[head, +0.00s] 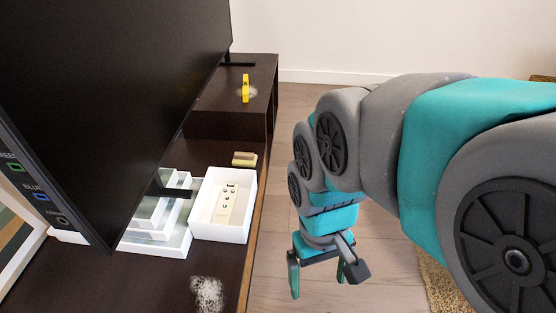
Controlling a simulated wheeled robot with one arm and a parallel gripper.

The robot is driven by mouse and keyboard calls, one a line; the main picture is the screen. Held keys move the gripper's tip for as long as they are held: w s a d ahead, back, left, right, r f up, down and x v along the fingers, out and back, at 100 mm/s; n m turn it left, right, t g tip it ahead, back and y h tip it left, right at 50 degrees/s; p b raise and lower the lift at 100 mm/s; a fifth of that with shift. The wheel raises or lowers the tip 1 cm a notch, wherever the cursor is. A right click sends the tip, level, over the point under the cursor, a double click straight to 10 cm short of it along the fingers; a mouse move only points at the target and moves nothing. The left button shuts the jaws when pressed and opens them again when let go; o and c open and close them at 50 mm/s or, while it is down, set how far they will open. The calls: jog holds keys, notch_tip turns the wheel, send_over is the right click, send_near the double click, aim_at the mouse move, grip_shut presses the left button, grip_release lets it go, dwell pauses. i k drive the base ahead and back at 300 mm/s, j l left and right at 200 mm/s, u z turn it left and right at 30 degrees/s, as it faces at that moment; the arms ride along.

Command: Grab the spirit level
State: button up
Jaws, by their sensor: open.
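A small bright yellow object (246,88), which looks like the spirit level, is on the dark wooden TV stand (262,120) near its far end. Its long side points away from me. My gripper (318,275) hangs over the floor to the right of the stand, pointing down. Its fingers are apart with nothing between them. It is nearer to me than the yellow object and well apart from it.
A white open box (222,238) holding a beige remote-like object (227,205) stands nearer on the stand. A small tan block (244,159) lies behind it. A large black screen (110,90) rises on the left. Wooden floor (300,115) is clear on the right.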

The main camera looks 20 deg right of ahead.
aim_at(246, 81)
jog(key=i+l+u, duration=0.5)
jog(key=l, duration=0.15)
jog(key=i+l+u, duration=0.25)
jog(key=l, duration=0.15)
jog(key=l+u, duration=0.25)
jog(key=l, duration=0.15)
